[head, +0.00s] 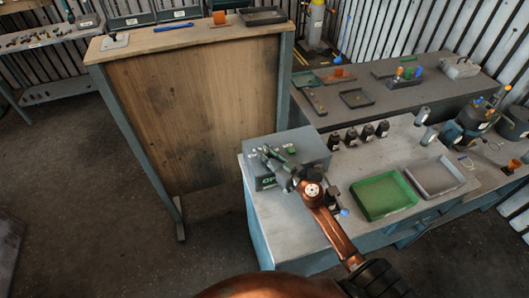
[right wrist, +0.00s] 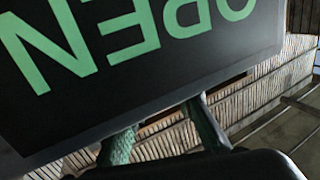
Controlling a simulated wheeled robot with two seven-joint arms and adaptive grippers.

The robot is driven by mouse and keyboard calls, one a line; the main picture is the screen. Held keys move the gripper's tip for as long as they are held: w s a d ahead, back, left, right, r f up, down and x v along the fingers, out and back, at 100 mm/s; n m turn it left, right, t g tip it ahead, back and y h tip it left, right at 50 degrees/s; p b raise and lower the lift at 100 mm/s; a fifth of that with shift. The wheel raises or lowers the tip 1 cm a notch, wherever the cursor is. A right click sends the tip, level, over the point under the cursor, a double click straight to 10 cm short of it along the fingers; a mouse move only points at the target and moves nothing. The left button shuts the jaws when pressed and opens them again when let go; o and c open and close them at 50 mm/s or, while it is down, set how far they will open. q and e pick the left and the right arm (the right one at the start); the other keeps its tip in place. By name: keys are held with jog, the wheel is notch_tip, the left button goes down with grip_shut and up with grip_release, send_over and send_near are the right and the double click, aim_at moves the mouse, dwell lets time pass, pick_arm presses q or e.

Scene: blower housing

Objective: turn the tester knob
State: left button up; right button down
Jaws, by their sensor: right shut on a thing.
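The tester (head: 305,150) is a grey box at the left end of the near bench, with green marks on top and green lettering on its front. My right gripper (head: 270,160) is over the tester's top, at its left part, shut on what appears to be the tester knob; the fingers hide the knob. In the right wrist view a dark panel (right wrist: 150,85) with green letters reading OPEN, upside down, fills much of the picture. The green-padded fingers of my right gripper (right wrist: 162,135) pass behind its lower edge. My left gripper is out of view.
A green tray (head: 388,196) and a grey tray (head: 436,177) lie right of my forearm. Several dark cylinders (head: 360,134) stand behind it. A tall wooden panel (head: 190,110) rises at the left. A dark bench (head: 420,88) stands behind.

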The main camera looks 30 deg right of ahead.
jog(key=shift+r+m+h+p, duration=0.2)
jog(key=shift+m+h+p, duration=0.5)
jog(key=shift+h+p, duration=0.6)
jog(key=shift+m+h+p, duration=0.3)
jog(key=shift+m+p, duration=0.1)
jog(key=shift+p, duration=0.1)
jog(key=shift+f+m+h, duration=0.15)
jog(key=shift+m+h, duration=0.25)
jog(key=shift+h, duration=0.2)
jog(key=shift+m+h, duration=0.3)
jog(key=shift+h, duration=0.2)
jog(key=shift+f+m+h+b, duration=0.25)
jog(key=shift+m+h+b, duration=0.5)
jog(key=shift+h, duration=0.45)
jog(key=shift+r+m+g+h+b, duration=0.1)
jog(key=shift+m+g+h+b, duration=0.4)
jog(key=shift+h, duration=0.2)
jog(key=c, duration=1.7)
grip_release()
jog(key=shift+r, duration=0.1)
